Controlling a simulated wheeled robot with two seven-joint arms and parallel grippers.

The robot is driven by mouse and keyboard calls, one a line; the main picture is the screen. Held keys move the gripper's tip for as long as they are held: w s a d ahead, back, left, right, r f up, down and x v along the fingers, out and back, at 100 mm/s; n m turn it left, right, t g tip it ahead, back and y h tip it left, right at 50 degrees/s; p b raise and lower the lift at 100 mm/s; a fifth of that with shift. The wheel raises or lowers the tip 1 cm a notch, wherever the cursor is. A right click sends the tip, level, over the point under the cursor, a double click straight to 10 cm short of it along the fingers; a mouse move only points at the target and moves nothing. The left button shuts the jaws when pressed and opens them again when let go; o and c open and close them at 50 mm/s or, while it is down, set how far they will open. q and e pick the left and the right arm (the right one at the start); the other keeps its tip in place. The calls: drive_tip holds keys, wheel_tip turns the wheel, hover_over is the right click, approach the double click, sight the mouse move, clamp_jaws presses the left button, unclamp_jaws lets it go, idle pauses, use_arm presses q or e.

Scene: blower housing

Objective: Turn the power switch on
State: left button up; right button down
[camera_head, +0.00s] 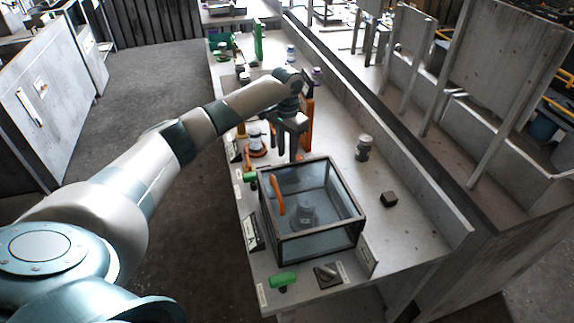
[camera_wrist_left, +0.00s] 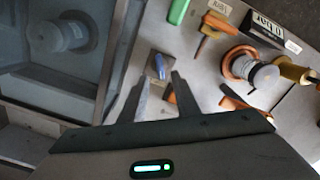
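A small switch (camera_wrist_left: 159,66) with a blue-grey lever on a brownish square base shows in the left wrist view, just beyond my left fingertips. It seems hidden behind my gripper or the glass box in the head view. My left gripper (camera_head: 293,155) points down behind the glass box; in the left wrist view its two fingers (camera_wrist_left: 160,80) are apart with nothing held between them. Whether they touch the switch I cannot tell. Another small dark switch-like part (camera_head: 328,274) sits by a label at the bench's near end. My right gripper is out of view.
A glass box (camera_head: 312,235) with a grey part inside stands on the long bench. A white and orange round fitting (camera_wrist_left: 250,68), a green handle (camera_wrist_left: 178,11) and an orange handle (camera_wrist_left: 217,22) lie near the gripper. A grey cylinder (camera_head: 363,148) and dark block (camera_head: 389,199) stand to the right.

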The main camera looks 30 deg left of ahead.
use_arm(q)
wheel_tip(320, 180, down, 7)
drive_tip(key=shift+f+p, duration=0.1)
drive_tip(key=shift+p, duration=0.45)
clamp_jaws()
